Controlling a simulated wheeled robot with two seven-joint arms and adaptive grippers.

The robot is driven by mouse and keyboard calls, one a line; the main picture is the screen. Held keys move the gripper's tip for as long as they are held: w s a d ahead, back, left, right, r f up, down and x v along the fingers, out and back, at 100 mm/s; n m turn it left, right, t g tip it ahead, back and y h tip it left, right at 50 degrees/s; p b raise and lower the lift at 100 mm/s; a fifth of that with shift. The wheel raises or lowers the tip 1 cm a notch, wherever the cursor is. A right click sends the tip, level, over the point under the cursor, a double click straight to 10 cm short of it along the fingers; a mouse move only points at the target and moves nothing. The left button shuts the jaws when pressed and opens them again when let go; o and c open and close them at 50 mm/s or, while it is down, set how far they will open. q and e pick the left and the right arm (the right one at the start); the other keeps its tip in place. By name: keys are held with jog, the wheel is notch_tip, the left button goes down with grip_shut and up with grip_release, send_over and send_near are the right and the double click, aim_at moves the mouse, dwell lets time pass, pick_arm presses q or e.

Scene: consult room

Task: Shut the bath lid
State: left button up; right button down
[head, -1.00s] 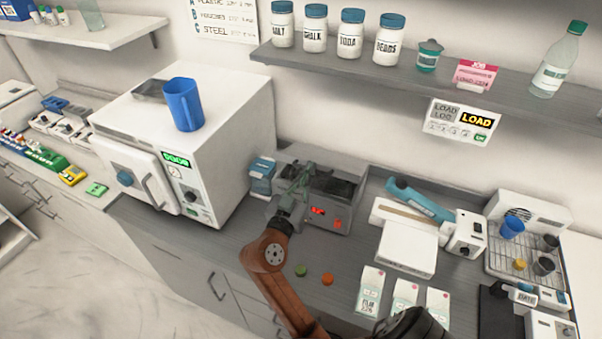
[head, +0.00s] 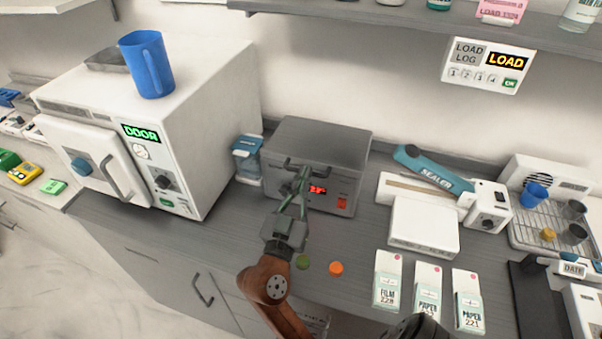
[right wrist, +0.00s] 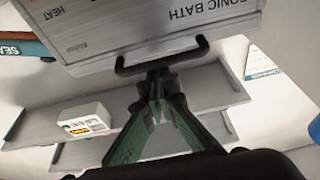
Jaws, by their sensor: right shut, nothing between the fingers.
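The sonic bath (head: 330,204) is a grey box on the counter with a red display and a red switch on its front. Its grey lid (head: 325,142) lies flat over the top, and no dark opening shows. A dark bar handle (head: 318,168) is at the lid's front edge. My right gripper (head: 301,176) is at the handle, fingers together and holding nothing. In the right wrist view the fingertips (right wrist: 158,78) are right by the handle (right wrist: 162,58); whether they touch it I cannot tell. My left gripper is not in view.
A white oven-like unit (head: 150,125) with a blue jug (head: 147,65) on top stands left of the bath. A sealer (head: 432,170) and a white box (head: 424,225) are at the right. Green (head: 303,262) and orange (head: 336,268) caps lie in front.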

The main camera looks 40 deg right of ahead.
jog(key=shift+f, duration=0.7)
jog(key=shift+f+b, duration=0.15)
jog(key=shift+b, duration=0.15)
notch_tip(320, 180, up, 11)
jog(key=shift+s+a+r, duration=0.15)
jog(key=shift+a+r, duration=0.05)
